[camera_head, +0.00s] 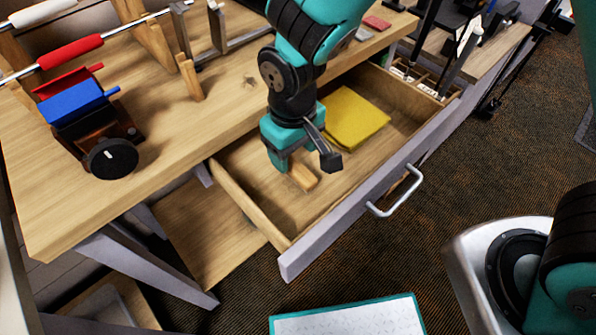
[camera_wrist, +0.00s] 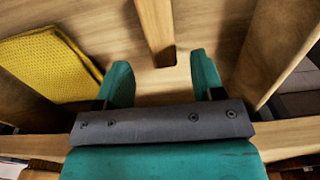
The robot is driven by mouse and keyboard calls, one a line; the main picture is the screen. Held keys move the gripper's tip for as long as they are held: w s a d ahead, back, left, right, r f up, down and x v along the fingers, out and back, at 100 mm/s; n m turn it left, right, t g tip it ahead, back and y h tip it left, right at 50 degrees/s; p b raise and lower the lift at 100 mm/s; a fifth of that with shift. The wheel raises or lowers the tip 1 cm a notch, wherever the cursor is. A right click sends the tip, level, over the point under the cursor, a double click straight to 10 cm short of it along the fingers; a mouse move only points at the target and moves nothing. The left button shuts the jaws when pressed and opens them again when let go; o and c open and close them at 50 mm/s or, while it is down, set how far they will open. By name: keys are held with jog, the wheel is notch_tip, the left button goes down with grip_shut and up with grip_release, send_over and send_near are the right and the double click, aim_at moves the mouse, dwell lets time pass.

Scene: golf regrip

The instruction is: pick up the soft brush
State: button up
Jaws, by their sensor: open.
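A light wooden piece (camera_head: 303,178), which looks like the handle of the soft brush, lies in the open drawer (camera_head: 330,232) below my gripper. In the wrist view the wooden piece (camera_wrist: 157,32) points toward the gap between my fingers, its near end just ahead of the fingertips. No bristles can be made out; part of it is hidden by my gripper in the head view. My gripper (camera_head: 298,160) is open and points down into the drawer. In the wrist view my two teal fingers (camera_wrist: 163,72) are apart with nothing between them.
A folded yellow cloth (camera_head: 355,118) lies in the drawer beside my gripper. Drawer walls stand close on both sides. A divided tray (camera_head: 418,82) holds small items at the drawer's far end. A clamp with red and blue parts (camera_head: 88,110) stands on the bench (camera_head: 180,130).

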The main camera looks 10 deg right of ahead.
aim_at(295, 167)
jog(key=shift+s+f, duration=0.15)
jog(key=shift+f, duration=1.2)
jog(key=shift+s+f, duration=0.15)
jog(key=shift+f, duration=1.15)
jog(key=c, duration=1)
